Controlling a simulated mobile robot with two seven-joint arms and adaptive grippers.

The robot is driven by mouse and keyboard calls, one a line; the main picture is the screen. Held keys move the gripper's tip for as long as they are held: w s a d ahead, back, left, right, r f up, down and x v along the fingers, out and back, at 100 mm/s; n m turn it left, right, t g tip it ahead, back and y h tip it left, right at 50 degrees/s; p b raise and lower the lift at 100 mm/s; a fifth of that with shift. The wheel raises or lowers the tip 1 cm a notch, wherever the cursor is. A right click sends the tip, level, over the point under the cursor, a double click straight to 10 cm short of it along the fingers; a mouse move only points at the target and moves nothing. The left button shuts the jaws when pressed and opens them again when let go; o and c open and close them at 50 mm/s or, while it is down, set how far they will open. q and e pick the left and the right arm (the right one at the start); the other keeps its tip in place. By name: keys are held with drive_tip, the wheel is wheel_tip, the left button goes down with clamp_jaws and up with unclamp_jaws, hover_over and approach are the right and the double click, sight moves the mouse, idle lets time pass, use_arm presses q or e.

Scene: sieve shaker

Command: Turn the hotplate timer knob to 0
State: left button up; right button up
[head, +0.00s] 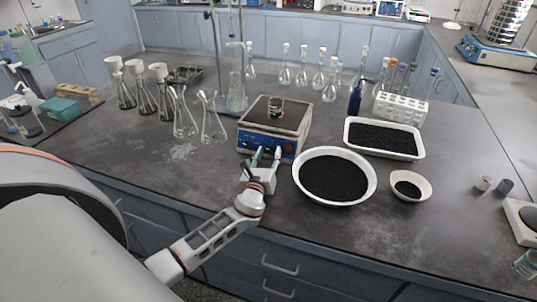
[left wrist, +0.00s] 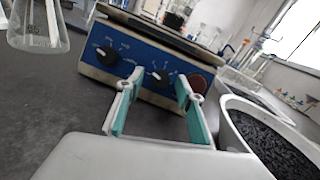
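The hotplate (head: 266,141) has a dark top and a blue front panel and stands on the grey bench. In the left wrist view, its panel shows a left black knob (left wrist: 105,54) and a right black knob (left wrist: 160,77), each with a white pointer mark. I cannot read the dial numbers or tell which knob is the timer. My left gripper (head: 266,154) is open and empty, just in front of the panel. Its teal-padded fingers (left wrist: 159,86) appear either side of the right knob in the left wrist view, apparently not touching it. My right gripper is not in view.
A small beaker (head: 276,107) stands on the hotplate. Several flasks (head: 212,122) stand to its left. A large white bowl of black grains (head: 302,190) sits close to the right of my left gripper, with a filled tray (head: 420,153) behind it.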

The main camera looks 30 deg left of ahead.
use_arm(q)
clamp_jaws()
drive_tip(key=shift+d+r+n+g+y, duration=0.1)
drive_tip(key=shift+n+g+y, duration=0.25)
drive_tip(key=shift+n, duration=0.65)
drive_tip(key=shift+n+g+y, duration=0.25)
drive_tip(key=shift+n+y, duration=0.2)
drive_tip(key=shift+n, duration=0.55)
unclamp_jaws()
